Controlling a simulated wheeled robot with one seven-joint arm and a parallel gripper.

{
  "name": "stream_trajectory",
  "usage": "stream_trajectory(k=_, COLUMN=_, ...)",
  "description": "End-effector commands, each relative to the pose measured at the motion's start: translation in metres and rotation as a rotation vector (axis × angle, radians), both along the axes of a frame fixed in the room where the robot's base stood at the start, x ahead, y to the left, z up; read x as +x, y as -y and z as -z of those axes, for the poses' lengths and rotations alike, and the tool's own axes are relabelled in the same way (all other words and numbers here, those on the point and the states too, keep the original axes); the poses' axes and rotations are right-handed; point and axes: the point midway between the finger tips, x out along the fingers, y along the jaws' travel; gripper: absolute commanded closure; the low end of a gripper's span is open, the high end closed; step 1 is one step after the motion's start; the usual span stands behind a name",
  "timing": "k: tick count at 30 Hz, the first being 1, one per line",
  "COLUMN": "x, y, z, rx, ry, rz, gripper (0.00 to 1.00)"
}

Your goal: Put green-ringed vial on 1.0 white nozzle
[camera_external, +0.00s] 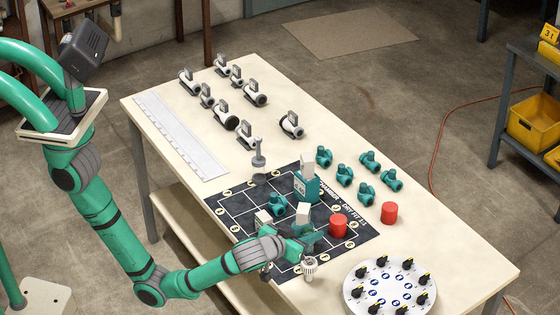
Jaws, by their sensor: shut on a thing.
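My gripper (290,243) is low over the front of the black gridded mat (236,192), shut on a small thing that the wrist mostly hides. I cannot make out a green ring on it. A white ribbed piece (310,266) shows just right of and below the gripper; I cannot tell whether it is held or stands on the table. No 1.0 mark can be read, so I cannot pick out the white nozzle. A grey piece with an upright stem (258,161) stands at the mat's back edge.
Two red cylinders (338,226) (389,213) stand on the right. Teal fittings (344,175) are behind them. A teal and white block (306,187) stands on the mat. A round white dial plate (391,289) with black knobs is at front right. Grey-white valves (254,94) fill the back.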

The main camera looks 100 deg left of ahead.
Motion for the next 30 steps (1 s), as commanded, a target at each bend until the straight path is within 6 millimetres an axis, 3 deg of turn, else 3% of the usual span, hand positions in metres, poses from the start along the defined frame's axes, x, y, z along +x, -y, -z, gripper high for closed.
stream_trajectory(k=5, x=0.007, y=-0.002, z=0.009, rx=-0.001, ry=-0.001, rz=-0.001, gripper=0.96)
stream_trajectory(k=12, x=0.006, y=-0.002, z=0.038, rx=0.0, ry=0.0, rz=-0.001, gripper=0.96)
stream_trajectory(k=23, x=0.006, y=-0.002, z=0.041, rx=0.0, ry=0.0, rz=-0.001, gripper=0.96)
stream_trajectory(k=24, x=0.006, y=-0.002, z=0.042, rx=0.0, ry=0.0, rz=-0.001, gripper=0.72)
stream_trajectory(k=26, x=0.006, y=-0.002, z=0.041, rx=0.0, ry=0.0, rz=0.0, gripper=0.58)
stream_trajectory(k=30, x=0.006, y=-0.002, z=0.041, rx=0.0, ry=0.0, rz=0.0, gripper=0.56)
